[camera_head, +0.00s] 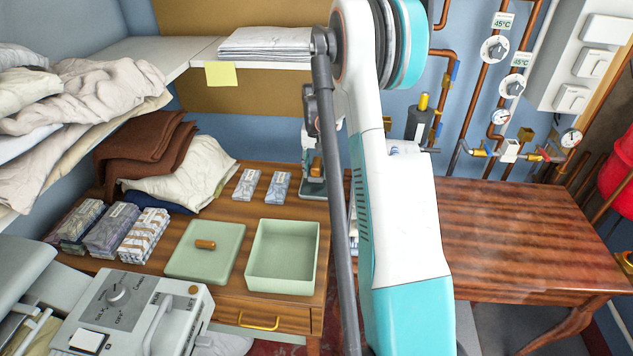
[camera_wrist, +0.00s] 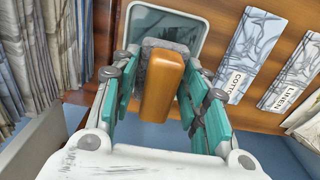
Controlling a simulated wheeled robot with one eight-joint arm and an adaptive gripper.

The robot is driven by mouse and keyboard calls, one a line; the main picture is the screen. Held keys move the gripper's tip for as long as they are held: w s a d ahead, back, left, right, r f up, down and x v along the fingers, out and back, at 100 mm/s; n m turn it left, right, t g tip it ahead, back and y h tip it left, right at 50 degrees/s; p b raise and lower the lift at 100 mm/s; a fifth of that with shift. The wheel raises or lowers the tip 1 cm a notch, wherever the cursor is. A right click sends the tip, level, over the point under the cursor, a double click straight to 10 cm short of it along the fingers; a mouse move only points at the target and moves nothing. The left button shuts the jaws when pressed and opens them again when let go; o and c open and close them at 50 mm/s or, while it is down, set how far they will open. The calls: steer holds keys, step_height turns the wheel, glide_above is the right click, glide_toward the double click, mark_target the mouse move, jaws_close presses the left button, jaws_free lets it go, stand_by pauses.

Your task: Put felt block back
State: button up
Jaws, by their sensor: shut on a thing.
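The felt block, with an orange-brown wooden grip (camera_wrist: 162,88) and a grey felt part (camera_wrist: 165,45), is between the green-padded fingers of my gripper (camera_wrist: 163,78) in the wrist view. My gripper is shut on it. A pale-rimmed tray with a dark inside (camera_wrist: 148,22) shows just beyond the block. In the head view the brown grip (camera_head: 317,166) shows left of my arm, above a grey tray (camera_head: 313,188) at the back of the wooden table. My arm hides part of this area. I cannot tell whether the block touches the tray.
Packs marked cotton (camera_wrist: 240,55) and linen (camera_wrist: 293,75) lie right of the tray in the wrist view. An open green box (camera_head: 283,256) and its lid (camera_head: 205,250) lie nearer on the table. Patterned boxes (camera_head: 110,229) and folded cloths (camera_head: 150,143) are at left.

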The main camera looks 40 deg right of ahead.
mark_target(316, 178)
steer(key=shift+f+b, duration=0.7)
steer(key=shift+f, duration=1.45)
steer(key=shift+f, duration=0.2)
steer(key=o, duration=0.9)
steer(key=shift+o, duration=0.2)
steer(key=shift+r, duration=0.15)
step_height(316, 178, up, 12)
steer(key=p, duration=0.3)
steer(key=shift+p, duration=0.4)
